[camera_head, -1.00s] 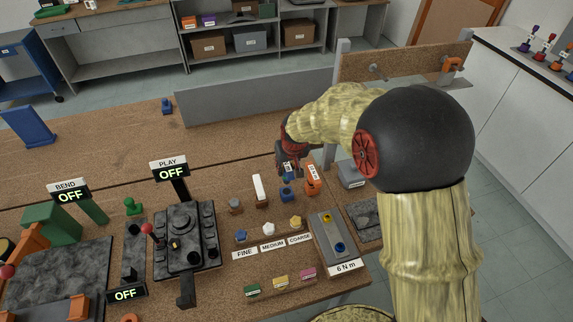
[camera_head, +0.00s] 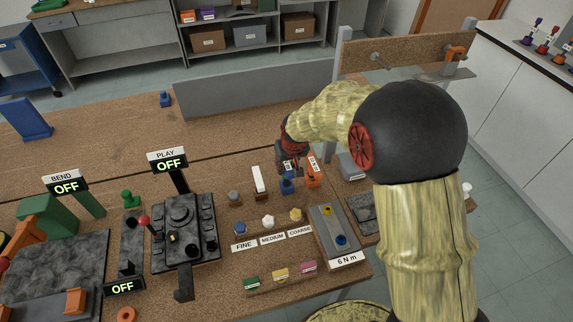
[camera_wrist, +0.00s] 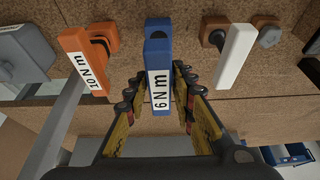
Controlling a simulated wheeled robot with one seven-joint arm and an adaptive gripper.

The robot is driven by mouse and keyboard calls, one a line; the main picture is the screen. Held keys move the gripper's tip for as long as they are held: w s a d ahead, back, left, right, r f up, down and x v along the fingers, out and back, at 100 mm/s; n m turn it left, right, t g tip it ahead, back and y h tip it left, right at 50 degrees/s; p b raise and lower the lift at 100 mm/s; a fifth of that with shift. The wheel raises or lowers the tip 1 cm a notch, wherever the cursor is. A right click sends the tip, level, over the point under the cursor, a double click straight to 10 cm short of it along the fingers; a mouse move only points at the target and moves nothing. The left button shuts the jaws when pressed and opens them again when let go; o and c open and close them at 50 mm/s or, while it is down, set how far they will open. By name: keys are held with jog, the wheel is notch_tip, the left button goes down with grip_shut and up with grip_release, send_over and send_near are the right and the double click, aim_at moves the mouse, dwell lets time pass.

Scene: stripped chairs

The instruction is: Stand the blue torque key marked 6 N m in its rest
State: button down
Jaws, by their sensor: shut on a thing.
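The blue torque key marked 6 N m (camera_wrist: 159,80) is in the middle of the wrist view, its label facing the camera. A blue base at its far end also shows in the head view (camera_head: 287,186). My gripper (camera_wrist: 159,92) has one finger on each side of the key and is shut on it; in the head view my gripper (camera_head: 289,168) partly hides the key. Whether the key is clear of the bench is hard to tell. A grey plate (camera_head: 325,221) with a yellow and a blue round spot bears a 6 N m label at its front.
An orange key marked 10 N m (camera_wrist: 84,62) stands close left of the blue key in the wrist view. A white key (camera_wrist: 235,55) stands to the right. Several coloured knobs (camera_head: 268,221) and a black control box (camera_head: 181,230) sit nearby. The bench behind is mostly clear.

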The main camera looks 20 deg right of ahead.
jog(key=shift+f, duration=0.1)
dwell(0.6)
jog(key=shift+f+b, duration=0.3)
jog(key=shift+f, duration=0.1)
jog(key=shift+f+b, duration=0.9)
jog(key=shift+f, duration=0.55)
jog(key=c, duration=1.4)
grip_release()
jog(key=v, duration=1.2)
jog(key=s+f+g, duration=0.2)
jog(key=s, duration=0.4)
jog(key=s+r+t, duration=0.1)
jog(key=s+r, duration=0.3)
jog(key=s, duration=0.3)
jog(key=s+r+t, duration=0.1)
jog(key=s+r, duration=0.4)
jog(key=s, duration=0.2)
jog(key=s+r+t, duration=0.1)
jog(key=s+r, duration=0.4)
jog(key=s, duration=0.3)
jog(key=shift+r, duration=0.2)
